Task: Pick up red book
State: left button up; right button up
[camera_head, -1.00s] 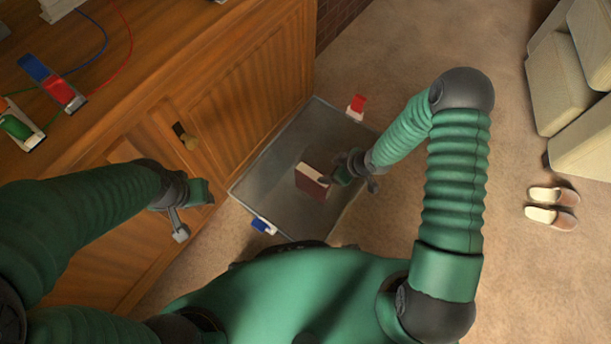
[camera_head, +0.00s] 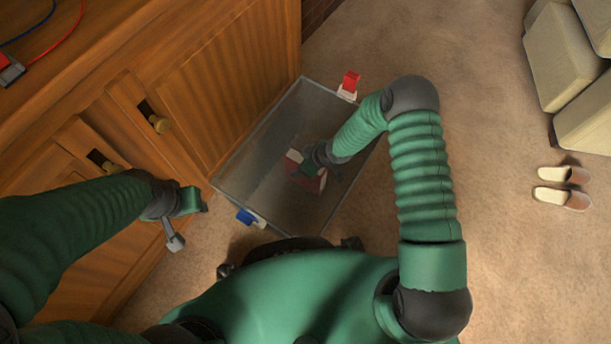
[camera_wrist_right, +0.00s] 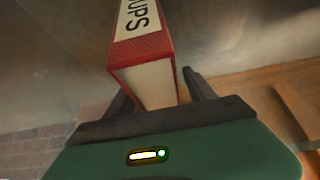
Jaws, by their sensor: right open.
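The red book (camera_head: 294,155) stands inside a clear, open-topped box (camera_head: 250,180) on the floor, partly hidden by my right gripper (camera_head: 309,172). In the right wrist view the red book (camera_wrist_right: 144,55) shows a red cover, pale page edges and a white label reading "UPS". My right gripper (camera_wrist_right: 160,92) is open, with one finger on each side of the book's near end. Whether the fingers touch it cannot be told. My left gripper (camera_head: 188,220) hangs empty in front of the cabinet; its opening is unclear.
A wooden cabinet (camera_head: 225,90) with brass knobs stands at the left, against the box.

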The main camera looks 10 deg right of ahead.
jog(key=shift+r, duration=0.25)
jog(key=shift+f, duration=0.3)
jog(key=shift+c, duration=0.2)
grip_shut()
dwell(0.4)
